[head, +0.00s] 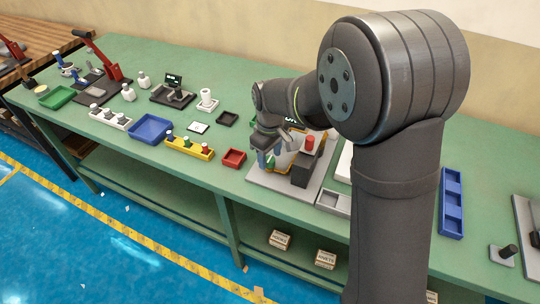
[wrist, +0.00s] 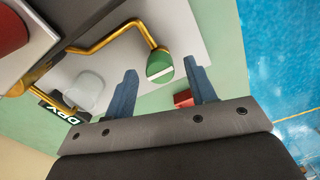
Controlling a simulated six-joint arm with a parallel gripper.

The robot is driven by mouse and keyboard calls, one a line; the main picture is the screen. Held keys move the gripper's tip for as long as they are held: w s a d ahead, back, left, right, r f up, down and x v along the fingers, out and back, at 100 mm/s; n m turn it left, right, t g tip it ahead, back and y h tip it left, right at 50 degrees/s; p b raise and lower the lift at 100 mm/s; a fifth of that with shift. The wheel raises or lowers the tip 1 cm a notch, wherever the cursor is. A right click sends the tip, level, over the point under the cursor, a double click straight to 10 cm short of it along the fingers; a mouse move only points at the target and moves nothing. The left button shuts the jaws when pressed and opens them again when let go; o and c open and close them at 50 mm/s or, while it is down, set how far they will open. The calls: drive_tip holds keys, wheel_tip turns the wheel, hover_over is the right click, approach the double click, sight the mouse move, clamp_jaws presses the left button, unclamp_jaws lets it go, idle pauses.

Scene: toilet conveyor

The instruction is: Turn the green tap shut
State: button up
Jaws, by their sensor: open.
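My gripper (wrist: 161,70) is open, with one blue finger on each side of the tap. I cannot tell whether either finger touches it. In the head view my gripper (head: 266,158) is over the left part of a pale board (head: 262,181), and the tap is mostly hidden there.
A clear cup (wrist: 85,90) and a DRY sign (wrist: 60,108) are left of the tap in the wrist view. A dark block (head: 302,170) and red cylinder (head: 310,142) stand right of my gripper. A red tray (head: 234,158) lies left of the board.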

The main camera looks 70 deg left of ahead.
drive_tip(key=shift+f, duration=0.3)
drive_tip(key=c, duration=1)
